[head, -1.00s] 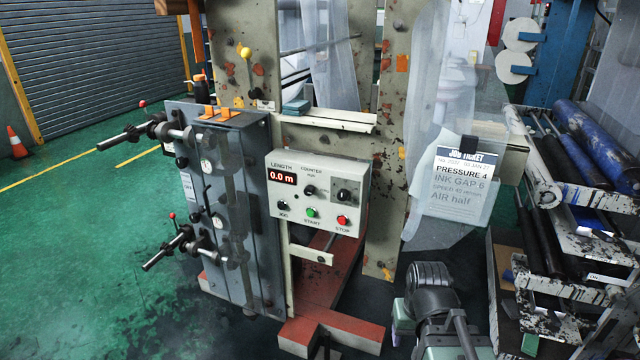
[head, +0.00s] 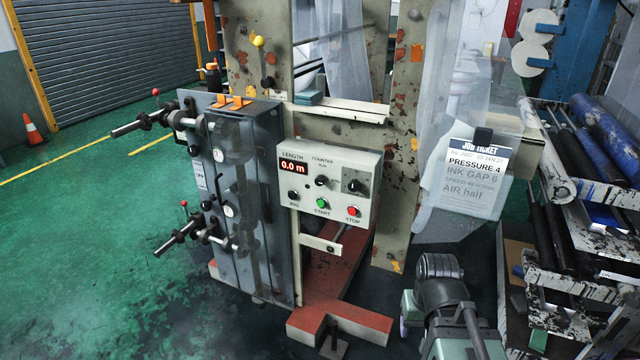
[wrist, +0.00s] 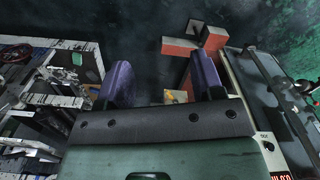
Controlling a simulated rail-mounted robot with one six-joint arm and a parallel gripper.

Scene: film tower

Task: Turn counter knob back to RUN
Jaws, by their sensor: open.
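The counter knob (head: 321,181) is a small black knob under the COUNTER and RUN lettering on the pale control box (head: 334,206). Its pointer is too small to read. The length display (head: 294,167) beside it reads 0.0 m. My gripper (wrist: 163,75) shows in the wrist view as two purple fingers spread apart with nothing between them. In the head view, my arm is at the lower right, well apart from the box, and only a bit of a purple finger shows there. The box's edge shows at the lower right of the wrist view.
JOG, START and STOP (head: 352,211) buttons and a larger black knob (head: 354,186) crowd the same panel. A grey cabinet (head: 262,200) with protruding handles stands left of it. A red base beam (head: 340,315) lies below. A roller rack (head: 570,240) stands right. Green floor at left is open.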

